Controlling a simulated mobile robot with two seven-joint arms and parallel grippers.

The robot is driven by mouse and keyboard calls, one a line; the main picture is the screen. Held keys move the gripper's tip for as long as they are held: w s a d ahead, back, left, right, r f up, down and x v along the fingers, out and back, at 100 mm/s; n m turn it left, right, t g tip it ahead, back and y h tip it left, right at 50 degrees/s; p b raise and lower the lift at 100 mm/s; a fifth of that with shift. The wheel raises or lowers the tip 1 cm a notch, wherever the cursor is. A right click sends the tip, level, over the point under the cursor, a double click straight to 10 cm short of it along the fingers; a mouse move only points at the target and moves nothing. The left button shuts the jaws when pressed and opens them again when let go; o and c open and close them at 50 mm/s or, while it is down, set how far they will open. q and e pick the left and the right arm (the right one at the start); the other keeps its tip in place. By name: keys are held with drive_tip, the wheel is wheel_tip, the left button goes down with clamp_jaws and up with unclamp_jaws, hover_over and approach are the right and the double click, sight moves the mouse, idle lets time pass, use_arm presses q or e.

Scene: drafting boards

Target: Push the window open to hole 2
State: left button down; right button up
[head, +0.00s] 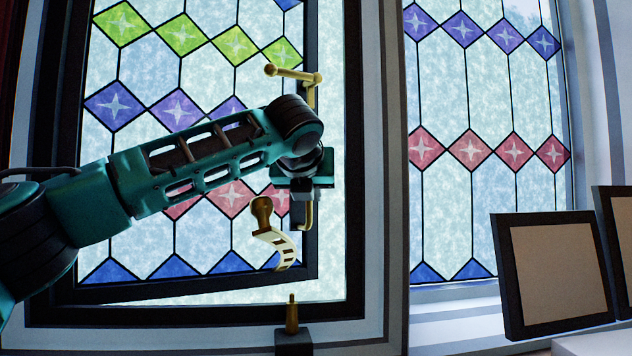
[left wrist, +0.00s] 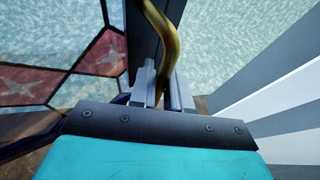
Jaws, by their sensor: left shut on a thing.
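The stained-glass window sash (head: 200,290) on the left stands ajar. Its bottom edge slants, and bright light shows between it and the dark frame. My left gripper (head: 302,196) is shut on the brass window handle (head: 307,218) at the sash's right side. The handle's curved bar (left wrist: 164,38) also runs between the fingers (left wrist: 160,92) in the left wrist view. A curved brass stay with holes (head: 279,243) and a knob hangs below the gripper. A brass pin (head: 292,316) stands upright on a dark block below it, apart from the stay. My right gripper is not in view.
A brass latch lever (head: 293,74) sits higher on the sash. A second stained-glass window (head: 480,200) is at the right. Dark picture frames (head: 553,270) lean near the right sill. My left arm covers part of the glass.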

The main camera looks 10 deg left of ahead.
use_arm(q)
drive_tip(key=shift+w+a, duration=0.1)
drive_tip(key=shift+w, duration=0.05)
drive_tip(key=c, duration=1.4)
unclamp_jaws()
drive_tip(key=shift+c, duration=0.2)
drive_tip(key=b+v, duration=0.1)
drive_tip(key=v, duration=1.2)
drive_tip(key=shift+f, duration=0.15)
